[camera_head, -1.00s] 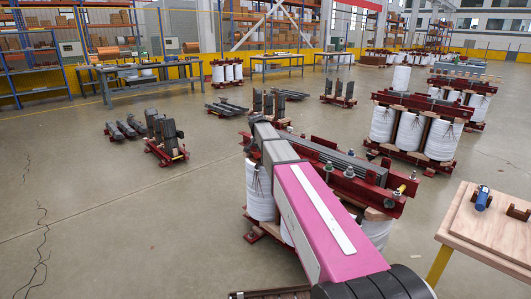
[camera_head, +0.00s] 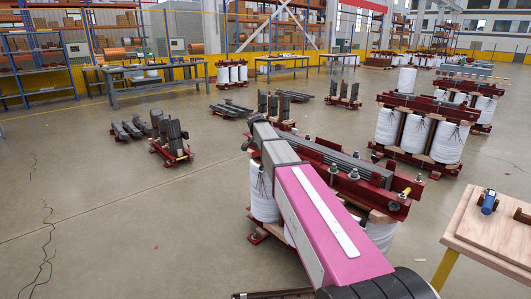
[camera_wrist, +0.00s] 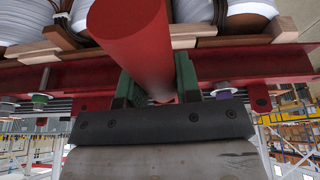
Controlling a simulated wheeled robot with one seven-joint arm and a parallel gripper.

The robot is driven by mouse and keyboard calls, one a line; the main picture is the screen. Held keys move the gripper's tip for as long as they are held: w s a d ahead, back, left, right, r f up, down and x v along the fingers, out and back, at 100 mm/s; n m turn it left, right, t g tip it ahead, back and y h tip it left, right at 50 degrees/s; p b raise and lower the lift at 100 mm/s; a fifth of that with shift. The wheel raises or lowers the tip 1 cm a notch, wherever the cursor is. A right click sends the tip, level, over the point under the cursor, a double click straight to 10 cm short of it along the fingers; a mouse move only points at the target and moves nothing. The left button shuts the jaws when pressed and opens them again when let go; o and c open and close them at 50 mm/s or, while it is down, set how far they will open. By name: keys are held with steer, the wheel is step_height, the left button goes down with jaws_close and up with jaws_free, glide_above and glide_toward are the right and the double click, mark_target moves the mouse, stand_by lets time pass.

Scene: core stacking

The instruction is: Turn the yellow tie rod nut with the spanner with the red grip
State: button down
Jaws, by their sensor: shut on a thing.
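The spanner's red grip (camera_wrist: 125,30) is a thick red cylinder in the wrist view. My gripper (camera_wrist: 157,82) is shut on it, with a dark green finger on each side. The spanner's head is hidden beyond the fingers. The yellow tie rod nut (camera_head: 405,193) sits at the right end of the near core's dark red clamp beam in the head view. I cannot make it out in the wrist view. My gripper and the spanner do not show in the head view, so their distance from the nut cannot be told.
The near core has white coils (camera_head: 262,192) and red beams; a red beam (camera_wrist: 265,68) crosses behind the gripper. A green nut (camera_wrist: 223,89) and a purple nut (camera_wrist: 39,100) flank it. A wooden-topped bench (camera_head: 490,235) stands right. Open floor lies left.

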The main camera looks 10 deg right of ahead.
steer(key=shift+w+a+m+g, duration=0.3)
steer(key=shift+w+a+m, duration=0.5)
steer(key=shift+w+m, duration=0.25)
steer(key=shift+w+a+m+g+h, duration=0.15)
steer(key=shift+w+a+m, duration=0.15)
steer(key=shift+w+m, duration=0.3)
steer(key=shift+w+a+m+g+h, duration=0.15)
steer(key=shift+w+a+m, duration=0.15)
steer(key=shift+w, duration=0.35)
steer(key=shift+w+a+r+m, duration=0.1)
steer(key=shift+w+a+m, duration=0.05)
steer(key=shift+w+m, duration=0.45)
